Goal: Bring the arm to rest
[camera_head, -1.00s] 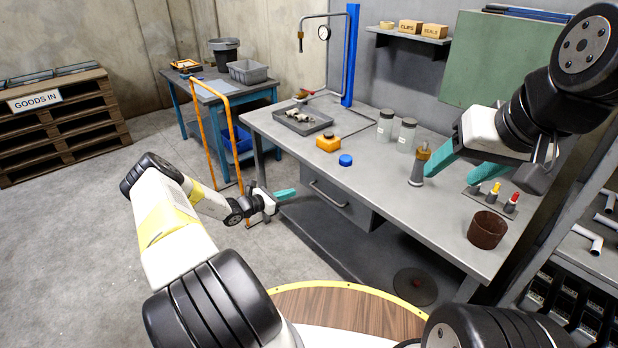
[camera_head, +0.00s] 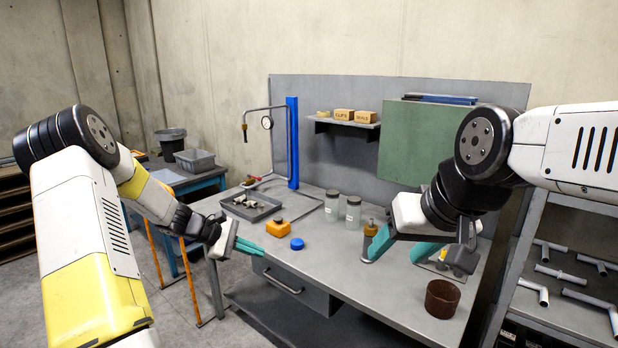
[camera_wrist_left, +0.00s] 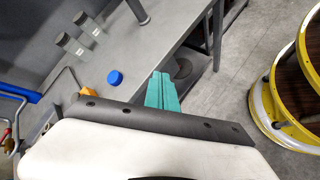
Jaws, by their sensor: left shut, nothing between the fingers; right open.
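My left gripper (camera_head: 250,247) is shut and empty, its teal fingers together near the front edge of the grey workbench (camera_head: 345,270). The left wrist view also shows these closed fingers (camera_wrist_left: 162,92), with the bench edge beside them. My right gripper (camera_head: 395,248) is open over the right part of the bench. One of its teal fingers is close to a small metal bottle with an amber top (camera_head: 370,228); I cannot tell whether they touch.
On the bench are a blue cap (camera_head: 297,243), an orange box (camera_head: 278,228), clear jars (camera_head: 332,205), a grey tray (camera_head: 262,210) and a brown cup (camera_head: 442,299). A drawer (camera_head: 285,285) hangs below. A rack with pipes (camera_head: 560,285) stands at right.

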